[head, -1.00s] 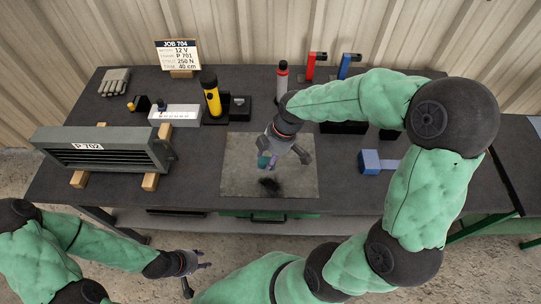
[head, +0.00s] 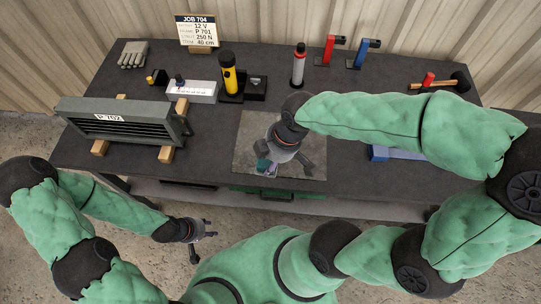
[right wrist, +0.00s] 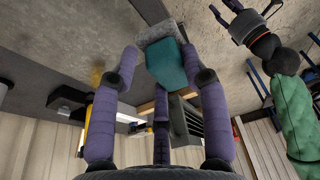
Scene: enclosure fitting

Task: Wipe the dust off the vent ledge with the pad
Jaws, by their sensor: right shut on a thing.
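The pad is a teal block with a grey fuzzy face. It is held in my right gripper (head: 285,163), over the grey mat, and shows clearly as the pad (right wrist: 172,62) between the fingers in the right wrist view. That gripper is shut on it. The vent unit (head: 120,122), a dark grey slatted frame labelled P 702, rests on wooden blocks at the left of the bench. Dust on its ledge cannot be made out. My left gripper (head: 207,243) is empty with fingers apart, in front of the bench; it also shows in the right wrist view (right wrist: 240,18).
The grey mat (head: 250,130) lies mid-bench. Bare bench separates vent and mat.

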